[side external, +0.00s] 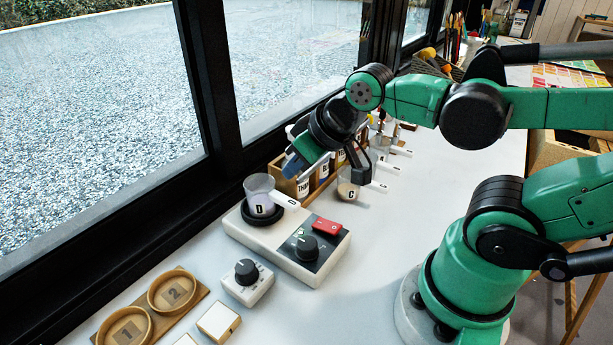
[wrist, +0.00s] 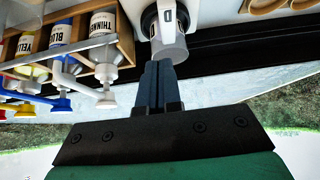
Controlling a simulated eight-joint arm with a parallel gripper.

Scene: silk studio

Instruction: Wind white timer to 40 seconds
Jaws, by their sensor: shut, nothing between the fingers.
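The white timer (side external: 247,284) is a small white box with a black knob (side external: 246,271) on top. It stands on the table in front of the larger white device, at lower left of centre in the side view. The knob's marks are too small to read. It does not show in the wrist view. My gripper (side external: 297,166) is far from it, up by the wooden bottle rack and beaker D. In the wrist view its dark blue fingers (wrist: 157,68) are together and empty, with tips appearing close to beaker D (wrist: 172,45); whether they touch I cannot tell.
Beaker D (side external: 260,196) sits on the larger white device (side external: 300,259), which has a red switch (side external: 326,229) and black dial. A wooden rack (side external: 286,184) of bottles is behind. Cup C (side external: 347,189) is to the right. Two round wooden dishes (side external: 172,291) lie left of the timer.

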